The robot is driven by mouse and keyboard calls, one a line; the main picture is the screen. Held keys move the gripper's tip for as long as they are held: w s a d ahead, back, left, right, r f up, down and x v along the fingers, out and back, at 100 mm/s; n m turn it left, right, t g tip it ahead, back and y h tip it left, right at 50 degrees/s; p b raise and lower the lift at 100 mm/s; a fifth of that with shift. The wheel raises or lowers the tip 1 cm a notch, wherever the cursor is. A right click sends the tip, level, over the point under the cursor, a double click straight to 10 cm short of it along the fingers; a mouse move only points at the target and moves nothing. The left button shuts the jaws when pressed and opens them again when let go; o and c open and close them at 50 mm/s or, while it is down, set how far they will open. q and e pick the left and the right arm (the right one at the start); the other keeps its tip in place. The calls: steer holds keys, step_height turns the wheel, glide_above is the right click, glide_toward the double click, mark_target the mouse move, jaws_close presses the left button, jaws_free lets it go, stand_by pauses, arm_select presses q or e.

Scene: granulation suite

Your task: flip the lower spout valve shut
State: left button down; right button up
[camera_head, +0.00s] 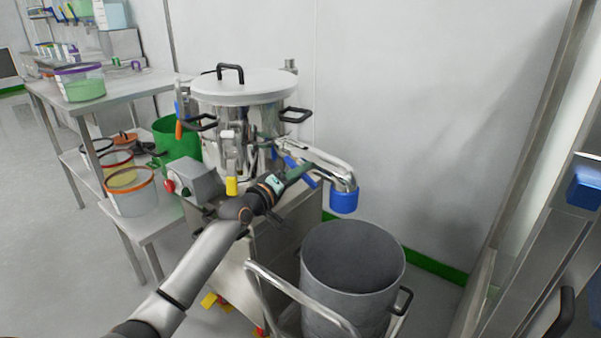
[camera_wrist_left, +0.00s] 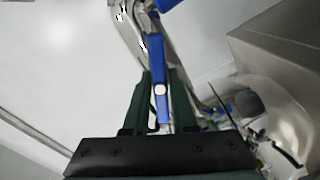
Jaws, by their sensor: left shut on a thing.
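The steel vessel (camera_head: 222,120) with a white lid stands on a steel cabinet in the head view. Its lower spout (camera_head: 325,162) runs out to the right and ends in a blue collar (camera_head: 343,200). A blue valve lever (camera_wrist_left: 160,95) lies along the spout pipe in the left wrist view. My left gripper (camera_head: 300,173) is at the spout in the head view. In the left wrist view its green fingers (camera_wrist_left: 160,100) are on either side of the blue lever, shut on it. The valve body is partly hidden by the gripper. My right gripper is not in view.
A grey drum (camera_head: 352,270) stands below the spout on a trolley with a tubular handle (camera_head: 290,290). A grey control box (camera_head: 196,184) with a red button is left of my wrist. A steel table (camera_head: 125,88) with tubs is at left.

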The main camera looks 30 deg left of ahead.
arm_select(q)
steer(key=m, duration=0.3)
steer(key=m+p, duration=0.1)
steer(key=m, duration=0.1)
steer(key=shift+m, duration=0.4)
steer(key=m+p, duration=0.3)
steer(key=m, duration=0.2)
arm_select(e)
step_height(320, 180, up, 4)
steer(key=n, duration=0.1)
arm_select(q)
steer(key=shift+m+p, duration=0.55)
steer(key=shift+m, duration=0.35)
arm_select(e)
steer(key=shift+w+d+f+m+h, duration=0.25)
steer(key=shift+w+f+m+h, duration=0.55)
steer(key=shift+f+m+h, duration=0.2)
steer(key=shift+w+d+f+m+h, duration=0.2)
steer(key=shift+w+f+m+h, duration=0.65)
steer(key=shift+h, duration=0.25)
arm_select(q)
steer(key=c, duration=0.7)
jaws_free()
steer(key=shift+s, duration=0.1)
